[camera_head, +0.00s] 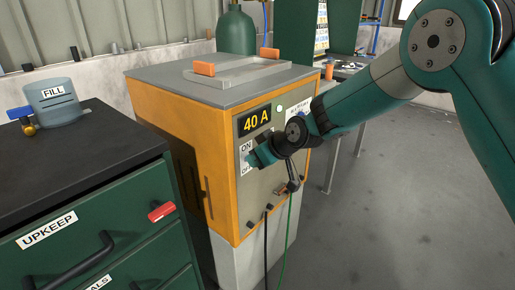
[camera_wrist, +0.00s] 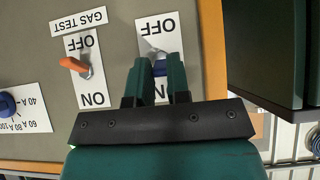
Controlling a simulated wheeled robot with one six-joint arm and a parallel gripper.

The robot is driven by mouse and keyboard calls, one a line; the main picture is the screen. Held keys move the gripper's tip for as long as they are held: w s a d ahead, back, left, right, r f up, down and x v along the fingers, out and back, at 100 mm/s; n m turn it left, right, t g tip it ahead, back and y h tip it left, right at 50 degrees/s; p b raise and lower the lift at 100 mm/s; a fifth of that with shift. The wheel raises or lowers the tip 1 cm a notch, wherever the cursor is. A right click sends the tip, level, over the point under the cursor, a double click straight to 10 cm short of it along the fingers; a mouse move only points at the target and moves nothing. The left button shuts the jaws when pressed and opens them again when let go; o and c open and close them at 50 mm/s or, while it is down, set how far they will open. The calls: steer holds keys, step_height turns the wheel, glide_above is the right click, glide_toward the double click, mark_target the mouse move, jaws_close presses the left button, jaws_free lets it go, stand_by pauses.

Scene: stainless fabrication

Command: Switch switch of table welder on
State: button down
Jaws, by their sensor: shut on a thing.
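The table welder (camera_head: 218,140) is an orange box with a grey top and a grey front panel with a lit "40 A" display (camera_head: 254,119). Its switch plate (camera_head: 245,148) is white, marked ON above and OFF below in the head view. In the wrist view the plate (camera_wrist: 157,24) appears upside down, with OFF at the top. The switch lever (camera_wrist: 159,66) is blue-tipped, on a silver base. My gripper (camera_wrist: 158,76) has a finger on each side of the lever and is shut on it. In the head view my gripper (camera_head: 256,158) covers the lever, and its exact tilt is unclear.
An orange toggle (camera_wrist: 73,64) labelled GAS TEST and a blue amperage knob (camera_wrist: 7,103) sit beside the plate. Cables hang from the panel's lower edge. A green drawer cabinet (camera_head: 100,215) stands close on the left. The floor (camera_head: 405,190) at right is open.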

stand_by(0.3)
steer(key=c, duration=1.1)
jaws_free()
steer(key=shift+r, duration=0.1)
steer(key=p+v, duration=0.1)
steer(key=v, duration=1.6)
steer(key=shift+w+r, duration=0.1)
steer(key=shift+r, duration=0.2)
